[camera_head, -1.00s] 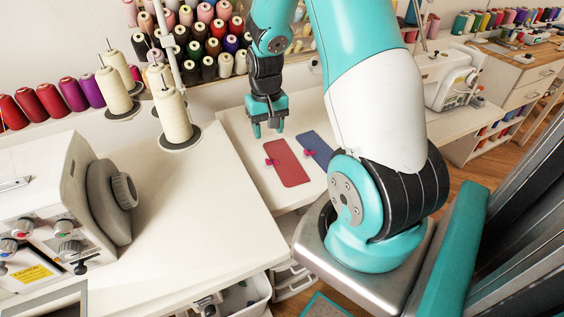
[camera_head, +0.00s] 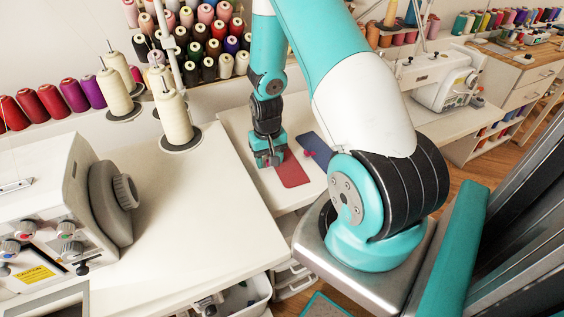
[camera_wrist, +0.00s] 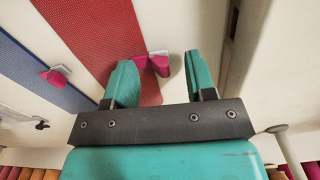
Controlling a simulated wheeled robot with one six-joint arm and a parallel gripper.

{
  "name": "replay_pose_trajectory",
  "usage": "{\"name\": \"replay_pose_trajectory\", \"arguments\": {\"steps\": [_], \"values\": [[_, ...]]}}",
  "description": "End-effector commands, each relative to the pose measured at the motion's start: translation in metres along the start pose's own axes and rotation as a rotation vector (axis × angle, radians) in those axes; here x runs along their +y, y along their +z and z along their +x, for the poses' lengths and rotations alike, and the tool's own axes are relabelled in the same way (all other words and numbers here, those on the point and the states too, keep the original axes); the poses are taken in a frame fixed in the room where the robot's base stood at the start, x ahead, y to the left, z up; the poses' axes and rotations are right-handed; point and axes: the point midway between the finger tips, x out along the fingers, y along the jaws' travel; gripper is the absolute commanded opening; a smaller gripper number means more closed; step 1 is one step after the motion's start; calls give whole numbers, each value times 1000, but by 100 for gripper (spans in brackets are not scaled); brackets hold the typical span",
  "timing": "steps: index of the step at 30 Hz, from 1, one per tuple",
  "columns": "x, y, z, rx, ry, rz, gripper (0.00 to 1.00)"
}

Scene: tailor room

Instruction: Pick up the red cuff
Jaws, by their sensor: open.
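The red cuff (camera_head: 293,174) lies flat on the white table, partly covered by my gripper in the head view. It also shows in the wrist view (camera_wrist: 97,35) as a red strip with a pink clip (camera_wrist: 152,64) at its edge. My gripper (camera_head: 268,163) is low over the cuff's clip end. In the wrist view its two teal fingers (camera_wrist: 157,80) are apart, with the pink clip between and just beyond them. Nothing is held. I cannot tell whether the fingertips touch the cuff or table.
A blue cuff (camera_head: 315,148) with its own pink clip (camera_wrist: 55,76) lies beside the red one. Thread cones (camera_head: 174,118) stand at left on a white worktop (camera_head: 200,220) with a machine (camera_head: 65,195). A spool rack (camera_head: 205,40) is behind my gripper.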

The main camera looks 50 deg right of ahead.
Motion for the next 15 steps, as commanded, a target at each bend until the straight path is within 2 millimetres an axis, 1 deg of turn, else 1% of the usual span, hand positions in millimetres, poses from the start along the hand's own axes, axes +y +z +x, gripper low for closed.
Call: {"name": "replay_pose_trajectory", "arguments": {"steps": [1,7,8,15], "values": [[0,0,0,0,0,0,48],[0,0,0,0,0,0,2],[0,0,0,0,0,0,0],[0,0,0,0,0,0,0]]}}
